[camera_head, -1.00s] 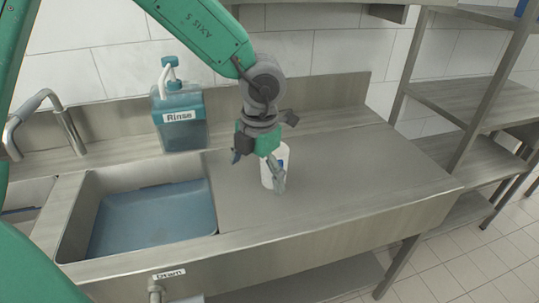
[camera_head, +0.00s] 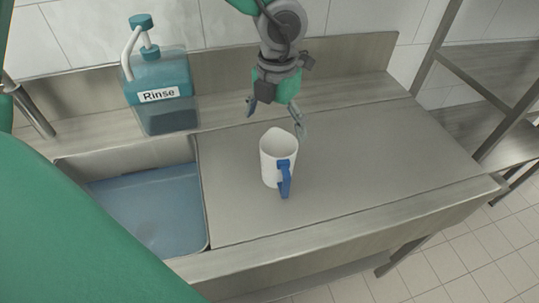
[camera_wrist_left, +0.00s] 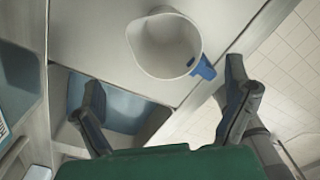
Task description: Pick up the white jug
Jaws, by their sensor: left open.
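The white jug (camera_head: 272,163) with a blue handle (camera_head: 285,180) stands upright on the steel counter, right of the sink, its handle facing the front. My left gripper (camera_head: 275,117) is open and empty, behind and above the jug in the head view, with one finger to each side. In the left wrist view the jug (camera_wrist_left: 166,45) shows from above with its open mouth and blue handle (camera_wrist_left: 203,68). It lies beyond the open fingertips of the left gripper (camera_wrist_left: 164,92), not between them. My right gripper is not in view.
The steel counter (camera_head: 370,165) is clear around the jug. A sink basin with blue water (camera_head: 150,215) is at the left. A teal bottle labelled Rinse (camera_head: 160,85) stands behind the sink. Steel shelves (camera_head: 490,75) are at the right.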

